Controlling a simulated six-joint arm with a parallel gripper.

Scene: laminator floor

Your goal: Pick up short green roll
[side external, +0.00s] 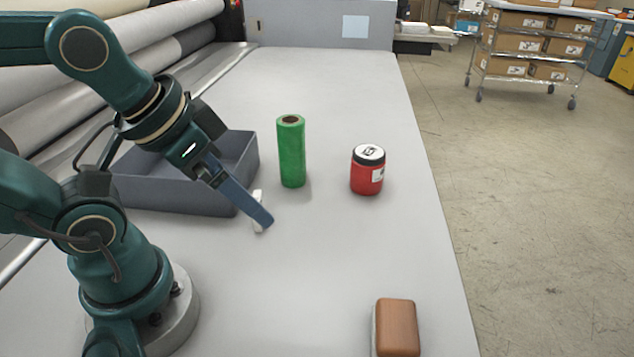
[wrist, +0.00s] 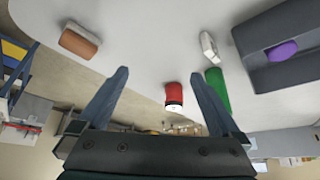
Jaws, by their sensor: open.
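The short green roll (side external: 291,152) stands upright on the grey table, right of the grey bin. It also shows in the wrist view (wrist: 217,88), partly behind one finger. My gripper (side external: 262,222) is tilted down over the table, in front and to the left of the roll in the side view, apart from it. In the wrist view my gripper (wrist: 159,75) has its two fingers wide apart with nothing between them. The roll lies just outside the right finger there.
A grey bin (side external: 180,197) holds a purple item (wrist: 282,51). A white object (wrist: 209,46) lies near the bin, partly hidden by my finger in the side view. A red jar (side external: 367,172) stands right of the roll. A brown block (side external: 398,326) lies at the front right.

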